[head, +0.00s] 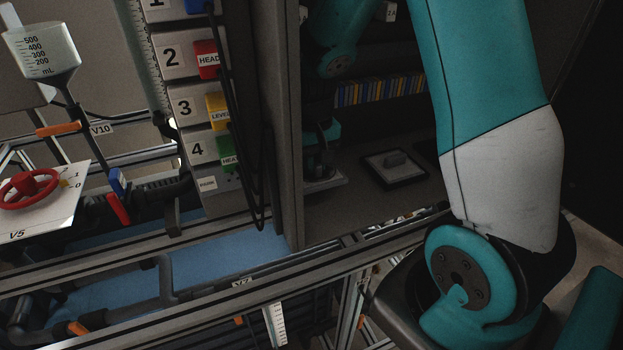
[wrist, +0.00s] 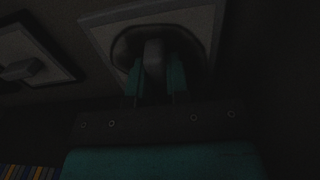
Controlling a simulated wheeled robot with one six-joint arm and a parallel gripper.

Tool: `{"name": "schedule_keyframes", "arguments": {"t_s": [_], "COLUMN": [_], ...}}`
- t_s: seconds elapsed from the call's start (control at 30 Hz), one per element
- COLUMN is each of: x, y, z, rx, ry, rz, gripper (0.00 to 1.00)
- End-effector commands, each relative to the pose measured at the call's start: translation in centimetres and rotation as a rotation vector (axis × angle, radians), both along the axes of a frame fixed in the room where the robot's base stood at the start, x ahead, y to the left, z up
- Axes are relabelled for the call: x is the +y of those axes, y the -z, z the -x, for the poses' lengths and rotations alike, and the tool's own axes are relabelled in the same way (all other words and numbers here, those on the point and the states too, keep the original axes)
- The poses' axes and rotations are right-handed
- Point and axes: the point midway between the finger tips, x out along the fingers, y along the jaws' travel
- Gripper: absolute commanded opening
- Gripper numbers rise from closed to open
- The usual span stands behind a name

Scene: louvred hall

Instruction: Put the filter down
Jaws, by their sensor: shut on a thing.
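The filter looks like a pale square plate with a dark round middle and a grey upright grip; it shows in the wrist view (wrist: 103,22) and inside the dark cabinet in the head view (head: 335,181). My gripper (wrist: 154,72) has its two teal fingers on either side of the grip and is shut on it. In the head view my gripper (head: 322,164) points down just above the plate. The plate is low, close to the cabinet floor; I cannot tell whether it touches. My gripper hides part of it.
A dark-rimmed square plate with a grey block (head: 395,165) lies to the right on the cabinet floor (head: 355,215). A row of blue and yellow items (head: 385,90) stands behind. The cabinet's side wall (head: 297,130) is close on the left, beside the numbered switch panel (head: 190,105).

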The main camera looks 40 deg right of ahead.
Motion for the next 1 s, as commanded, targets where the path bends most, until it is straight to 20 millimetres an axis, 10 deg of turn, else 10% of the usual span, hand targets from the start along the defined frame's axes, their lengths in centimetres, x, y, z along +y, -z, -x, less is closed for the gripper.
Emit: {"name": "schedule_keyframes", "arguments": {"t_s": [0.4, 0.8, 0.9, 1.0], "x": [-0.1, -0.2, -0.2, -0.2], "y": [5.1, 5.7, 5.5, 5.5], "z": [0.1, 0.0, 0.0, 0.0], "rx": [0.002, -0.002, -0.002, -0.001], "ry": [0.002, 0.003, 0.003, 0.003], "rz": [-0.001, 0.001, 0.001, 0.000], "gripper": [0.00, 0.00, 0.39, 0.41]}}
